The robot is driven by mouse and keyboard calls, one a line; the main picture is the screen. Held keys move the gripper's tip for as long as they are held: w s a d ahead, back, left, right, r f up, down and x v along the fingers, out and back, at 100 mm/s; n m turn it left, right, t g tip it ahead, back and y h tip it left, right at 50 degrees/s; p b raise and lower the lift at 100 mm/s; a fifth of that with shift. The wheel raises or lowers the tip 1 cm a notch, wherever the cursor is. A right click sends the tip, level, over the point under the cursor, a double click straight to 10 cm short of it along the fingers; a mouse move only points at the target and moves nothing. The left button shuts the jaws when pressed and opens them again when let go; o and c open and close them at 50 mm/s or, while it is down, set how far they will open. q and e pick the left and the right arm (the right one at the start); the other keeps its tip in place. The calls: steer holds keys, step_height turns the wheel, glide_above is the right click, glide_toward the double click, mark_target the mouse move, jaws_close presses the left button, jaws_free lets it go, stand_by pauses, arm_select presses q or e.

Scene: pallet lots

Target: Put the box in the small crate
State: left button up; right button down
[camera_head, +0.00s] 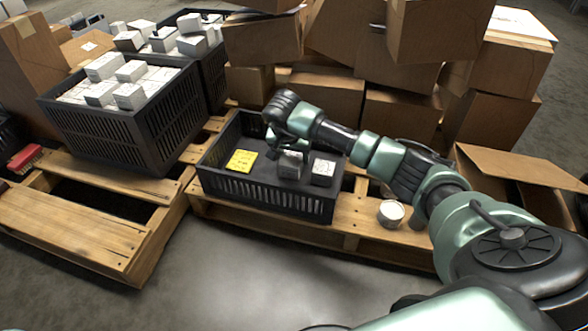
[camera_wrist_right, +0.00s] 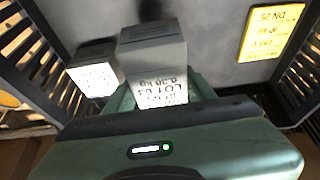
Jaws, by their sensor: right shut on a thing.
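The small dark crate (camera_head: 262,201) stands on a wooden pallet in the middle of the head view. My right gripper (camera_head: 288,148) reaches down into it and is shut on a small grey box (camera_head: 290,165) with a white printed label. The held box also shows in the right wrist view (camera_wrist_right: 152,55), where its label reads LOT 03. I cannot tell whether it touches the crate floor. A second grey box (camera_head: 323,172) sits just right of it in the crate. A yellow card (camera_head: 241,161) lies on the crate floor at the left. My left gripper is not in view.
A larger crate (camera_head: 120,135) full of similar boxes stands on the left pallet (camera_head: 75,228), with another behind it. Cardboard boxes (camera_head: 325,98) are stacked behind the small crate.

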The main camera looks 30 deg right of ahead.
step_height(320, 180, down, 4)
steer(key=shift+f+b, duration=0.1)
steer(key=shift+b, duration=1.1)
steer(key=shift+r, duration=0.25)
steer(key=shift+f, duration=0.15)
steer(key=c, duration=0.8)
jaws_free()
steer(key=p+v, duration=0.8)
steer(key=v, duration=0.4)
